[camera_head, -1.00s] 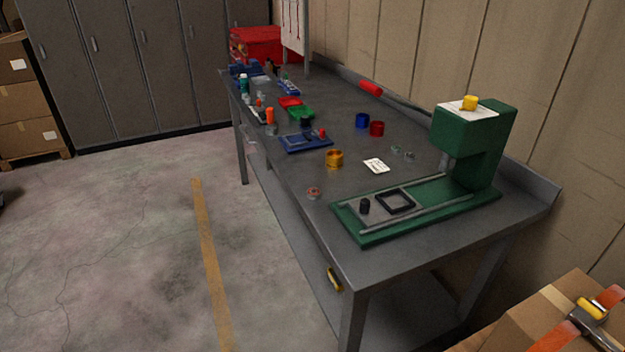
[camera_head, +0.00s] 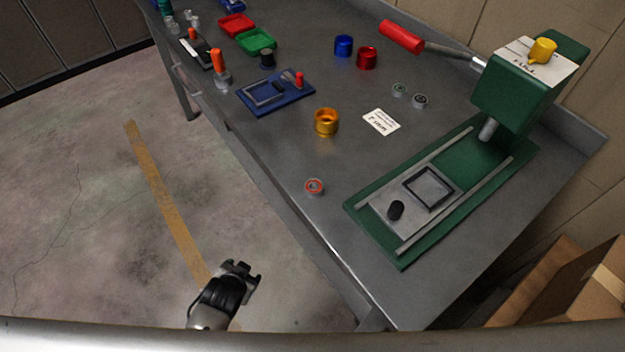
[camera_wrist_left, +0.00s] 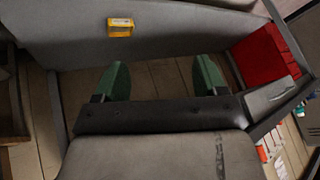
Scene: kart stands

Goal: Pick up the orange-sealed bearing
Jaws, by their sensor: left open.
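The orange-sealed bearing (camera_head: 314,187) is a small ring with an orange face. It lies flat on the grey workbench (camera_head: 290,160) near its front edge, left of the green press. My left gripper (camera_head: 240,268) is in front of the bench, over the floor, below and left of the bearing and apart from it. In the left wrist view its two green fingers (camera_wrist_left: 162,80) are spread with nothing between them. The bearing cannot be made out in that view. My right gripper is not in view.
A green press (camera_head: 515,90) with a rail base stands right of the bearing. A gold ring (camera_head: 326,122), a white card (camera_head: 381,122) and two grey bearings (camera_head: 410,96) lie behind it. A blue fixture (camera_head: 276,92) is farther left. The bench around the bearing is clear.

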